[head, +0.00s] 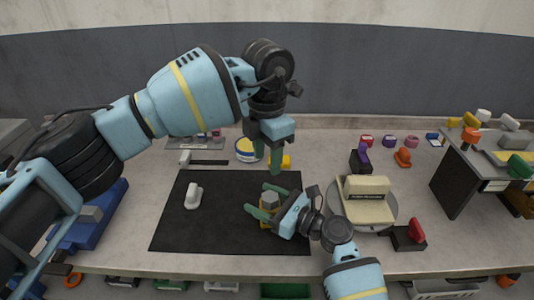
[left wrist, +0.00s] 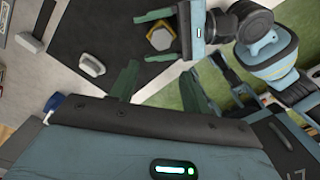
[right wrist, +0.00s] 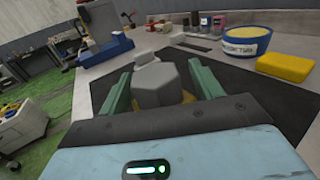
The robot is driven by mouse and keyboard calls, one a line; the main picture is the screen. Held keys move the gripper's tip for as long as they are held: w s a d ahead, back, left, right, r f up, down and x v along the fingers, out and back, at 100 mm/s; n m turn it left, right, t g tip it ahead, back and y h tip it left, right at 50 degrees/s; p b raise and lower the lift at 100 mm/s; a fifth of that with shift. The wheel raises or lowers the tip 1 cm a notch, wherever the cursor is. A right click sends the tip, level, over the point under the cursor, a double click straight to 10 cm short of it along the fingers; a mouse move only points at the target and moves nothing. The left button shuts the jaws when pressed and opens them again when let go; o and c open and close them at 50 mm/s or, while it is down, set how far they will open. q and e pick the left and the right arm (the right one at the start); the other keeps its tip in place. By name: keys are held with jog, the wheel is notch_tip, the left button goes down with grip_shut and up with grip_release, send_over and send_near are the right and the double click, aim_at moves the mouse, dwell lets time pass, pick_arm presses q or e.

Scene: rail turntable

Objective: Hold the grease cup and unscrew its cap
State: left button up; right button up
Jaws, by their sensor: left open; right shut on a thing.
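The grease cup (head: 267,212) stands near the right edge of the black mat. It has a yellow body and a grey hexagonal cap (head: 270,200). The cap (left wrist: 161,38) also shows from above in the left wrist view. In the right wrist view the cap (right wrist: 158,86) is between the green fingers, with a little yellow body (right wrist: 180,99) below. My right gripper (head: 264,200) is shut on the cup from the right side. My left gripper (head: 267,160) is open and empty, fingers pointing down, above and behind the cup and apart from it.
A white object (head: 193,196) lies on the black mat (head: 213,228). A labelled tin (right wrist: 246,42) and a yellow block (right wrist: 287,68) stand behind the mat. A round plate (head: 385,221) bearing a cream block (head: 366,187) is to the right. The mat's left side is mostly clear.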

aim_at(268, 199)
pick_arm(q)
notch_tip(268, 199, down, 12)
jog(key=shift+f, duration=0.1)
dwell(0.6)
jog(key=c, duration=0.8)
jog(key=n, duration=0.6)
jog(key=shift+s+d, duration=0.15)
jog(key=shift+d, duration=0.05)
